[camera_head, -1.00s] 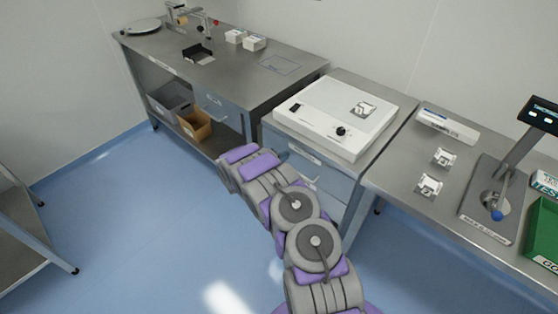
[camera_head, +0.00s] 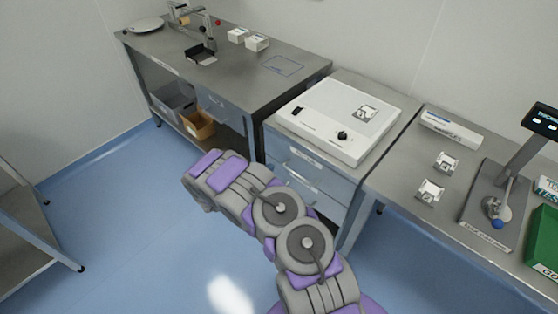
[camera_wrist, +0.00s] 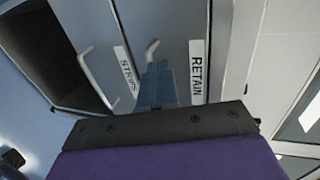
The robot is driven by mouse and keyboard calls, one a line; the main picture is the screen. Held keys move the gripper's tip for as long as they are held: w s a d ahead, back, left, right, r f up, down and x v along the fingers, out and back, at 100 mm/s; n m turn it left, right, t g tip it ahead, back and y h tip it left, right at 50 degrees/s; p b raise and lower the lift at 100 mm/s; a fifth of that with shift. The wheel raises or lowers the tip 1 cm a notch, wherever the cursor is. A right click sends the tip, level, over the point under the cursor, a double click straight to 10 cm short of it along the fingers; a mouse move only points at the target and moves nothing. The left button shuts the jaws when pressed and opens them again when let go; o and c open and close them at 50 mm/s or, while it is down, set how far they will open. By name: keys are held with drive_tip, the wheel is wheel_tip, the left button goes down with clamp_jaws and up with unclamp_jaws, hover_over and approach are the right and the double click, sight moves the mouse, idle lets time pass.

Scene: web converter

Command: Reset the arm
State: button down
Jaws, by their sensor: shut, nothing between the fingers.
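My grey and purple arm (camera_head: 262,215) reaches from the bottom of the head view toward the left, over the blue floor. It is bent, and its far end is in front of the lower left bench. My gripper is hidden in the head view. In the wrist view my gripper (camera_wrist: 158,84) shows as blue-grey fingers closed together beyond a black plate. Nothing shows between them. Drawer fronts labelled STRIPS and RETAIN (camera_wrist: 198,68) lie behind it. I cannot tell the gap to them.
A drawer cabinet (camera_head: 308,178) carries a white light-box device (camera_head: 330,108). A steel bench (camera_head: 240,72) stands at left with a cardboard box (camera_head: 197,125) beneath. The right bench (camera_head: 408,172) holds small white parts and a green bin (camera_head: 545,240).

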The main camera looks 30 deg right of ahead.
drive_tip(key=a+r, duration=0.1)
drive_tip(key=a, duration=0.3)
drive_tip(key=s+d+r+m+g+y, duration=0.1)
drive_tip(key=s+d+r+m+g, duration=0.25)
drive_tip(key=s+r+m, duration=0.75)
drive_tip(key=s+d+r+m+g+y, duration=0.1)
drive_tip(key=s+d+r+m+g, duration=0.3)
drive_tip(key=s+r+m, duration=0.8)
drive_tip(key=s+a+r+m+y, duration=0.2)
drive_tip(key=s+a+m+y, duration=0.2)
drive_tip(key=s+a, duration=0.3)
drive_tip(key=s+a+r+m+y, duration=0.3)
drive_tip(key=s+a+m+y, duration=0.1)
drive_tip(key=s+a+m, duration=0.3)
drive_tip(key=s+a+r+m+t+y, duration=0.1)
drive_tip(key=s+a+r+m+y, duration=0.1)
drive_tip(key=s+a+m, duration=0.3)
drive_tip(key=s+a+y, duration=0.1)
drive_tip(key=s+a, duration=0.2)
drive_tip(key=shift+s+a+r+m+y+p, duration=0.2)
drive_tip(key=shift+a+r+m+y+p, duration=0.1)
drive_tip(key=shift+a+r+y, duration=0.1)
